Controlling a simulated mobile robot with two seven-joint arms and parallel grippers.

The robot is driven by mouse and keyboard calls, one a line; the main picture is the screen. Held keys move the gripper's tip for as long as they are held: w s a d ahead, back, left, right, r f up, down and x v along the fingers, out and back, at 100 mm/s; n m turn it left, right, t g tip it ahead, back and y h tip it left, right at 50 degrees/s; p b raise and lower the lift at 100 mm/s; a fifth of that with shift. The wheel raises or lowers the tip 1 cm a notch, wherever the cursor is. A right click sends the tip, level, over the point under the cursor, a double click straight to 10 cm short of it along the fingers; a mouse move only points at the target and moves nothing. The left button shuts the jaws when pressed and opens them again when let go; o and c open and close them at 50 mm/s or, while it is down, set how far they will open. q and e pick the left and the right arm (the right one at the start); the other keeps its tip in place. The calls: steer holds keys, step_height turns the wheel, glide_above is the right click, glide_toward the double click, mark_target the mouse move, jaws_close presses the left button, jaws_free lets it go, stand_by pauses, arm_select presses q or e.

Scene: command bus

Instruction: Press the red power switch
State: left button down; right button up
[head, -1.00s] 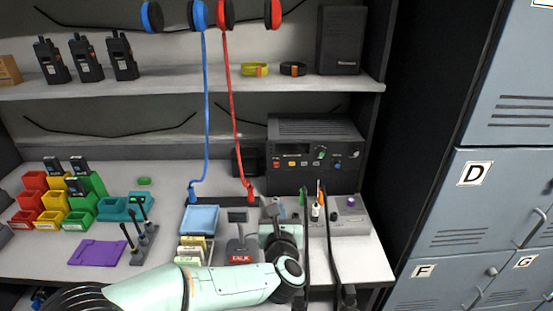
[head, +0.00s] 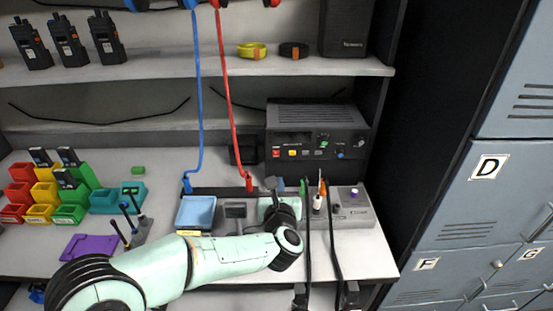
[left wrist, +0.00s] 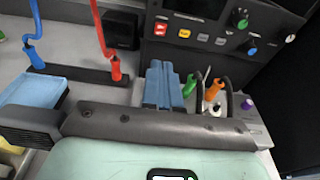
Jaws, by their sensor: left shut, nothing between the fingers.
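The red power switch (head: 276,153) is a small red button at the left end of the front panel of the black radio unit (head: 318,117). The switch also shows in the left wrist view (left wrist: 160,29), uncovered. My left gripper (head: 273,183) is shut and empty, in front of and below the radio's left part. In the left wrist view its two blue-grey fingers (left wrist: 163,68) lie side by side, pointing towards the panel just below the switch, apart from it. My right gripper is not in view.
Yellow and green buttons and knobs sit right of the switch. A grey box (head: 352,212) with coloured plugs and hanging black cables stands right of my gripper. Red (head: 233,110) and blue cords hang to its left.

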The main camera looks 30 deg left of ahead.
arm_select(q)
steer(key=p, duration=0.2)
glide_toward(276, 153)
steer(key=x, duration=0.5)
steer(key=shift+f, duration=0.25)
steer(key=shift+w+a+r, duration=0.1)
steer(key=shift+w+a, duration=0.2)
steer(key=shift+w, duration=0.35)
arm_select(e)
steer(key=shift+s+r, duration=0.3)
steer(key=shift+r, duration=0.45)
arm_select(q)
steer(key=p, duration=0.1)
steer(key=r+g+p, duration=0.1)
steer(key=p, duration=0.1)
steer(key=shift+w+a, duration=0.2)
steer(key=shift+w, duration=0.05)
steer(key=shift+f, duration=0.4)
steer(key=shift+b, duration=0.3)
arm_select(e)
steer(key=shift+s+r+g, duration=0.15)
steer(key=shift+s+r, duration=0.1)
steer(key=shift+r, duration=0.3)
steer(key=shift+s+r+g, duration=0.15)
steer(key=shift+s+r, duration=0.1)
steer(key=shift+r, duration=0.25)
